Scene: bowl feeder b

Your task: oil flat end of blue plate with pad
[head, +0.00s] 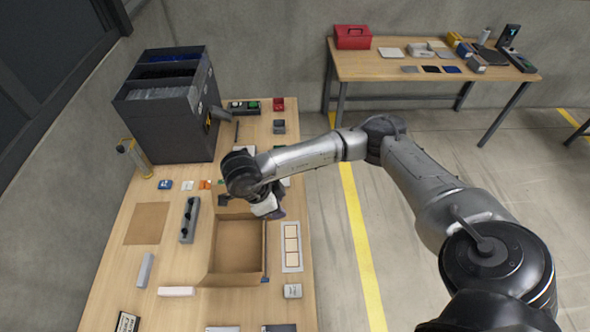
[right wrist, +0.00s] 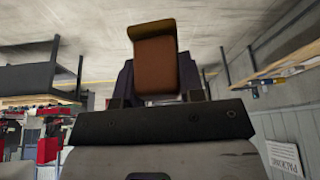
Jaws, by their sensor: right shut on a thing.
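My right gripper (head: 268,208) is above the far end of the open cardboard box on the workbench. In the right wrist view it is shut on a brown block-like pad (right wrist: 156,66) with an olive-brown upper edge. In the head view the held pad is mostly hidden by the gripper and cannot be made out clearly. I cannot tell the blue plate for certain. A small blue item (head: 165,185) lies at the left of the bench, and a flat dark blue piece (head: 451,69) lies on the back table. My left gripper is not in view.
The cardboard box (head: 238,277) stands mid-bench. A tall dark bin unit (head: 178,128) stands at the back left. A grey holder (head: 189,220), a brown mat (head: 147,223) and a white tray (head: 291,262) lie around the box. A red toolbox (head: 352,37) is on the back table.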

